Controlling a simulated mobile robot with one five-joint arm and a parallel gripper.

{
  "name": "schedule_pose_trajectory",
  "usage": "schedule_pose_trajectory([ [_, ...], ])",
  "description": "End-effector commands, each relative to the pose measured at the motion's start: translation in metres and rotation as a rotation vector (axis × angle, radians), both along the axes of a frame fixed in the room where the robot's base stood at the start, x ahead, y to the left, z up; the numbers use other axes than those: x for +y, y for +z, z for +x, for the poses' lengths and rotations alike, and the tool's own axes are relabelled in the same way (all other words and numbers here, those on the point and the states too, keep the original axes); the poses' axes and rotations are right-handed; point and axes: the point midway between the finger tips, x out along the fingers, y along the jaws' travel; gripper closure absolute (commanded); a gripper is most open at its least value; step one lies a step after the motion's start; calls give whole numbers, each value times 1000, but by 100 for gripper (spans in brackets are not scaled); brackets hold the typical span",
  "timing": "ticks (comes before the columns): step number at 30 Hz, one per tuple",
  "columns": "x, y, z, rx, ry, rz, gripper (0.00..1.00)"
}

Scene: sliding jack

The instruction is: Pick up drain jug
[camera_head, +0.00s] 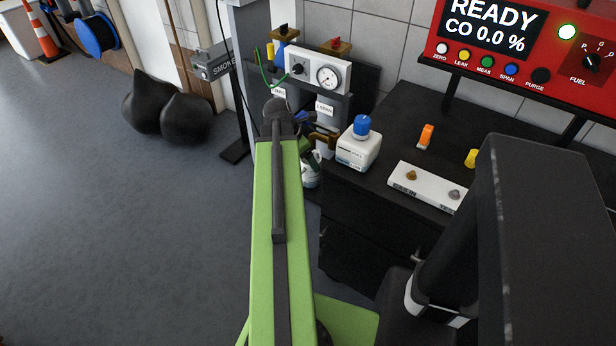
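A small white container with a green and dark mark (311,172) stands low beside the bench, below the gauge unit. It looks like the drain jug, but my green arm hides its left part. My arm runs up the middle of the picture to a dark joint just left of and above this container. Dark and yellowish parts beside that joint, above the container, may belong to my gripper or to the unit behind. I cannot make out fingertips or whether anything is held.
A white bottle with a blue cap (358,148), an orange piece (426,136) and a white valve strip (428,187) are on the black bench (400,115). The gauge unit (330,78) stands behind. Black bags (165,108) lie on the open floor at left.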

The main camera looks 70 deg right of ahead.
Motion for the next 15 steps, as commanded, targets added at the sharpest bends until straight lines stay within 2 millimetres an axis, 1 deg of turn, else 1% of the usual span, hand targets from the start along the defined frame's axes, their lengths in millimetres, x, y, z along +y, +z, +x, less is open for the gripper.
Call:
schedule_pose_trajectory([
  [1, 0, 0, 0, 0, 0, 0, 28],
  [2, 0, 0, 0, 0, 0, 0, 32],
  [15, 0, 0, 0, 0, -1, 0, 90],
])
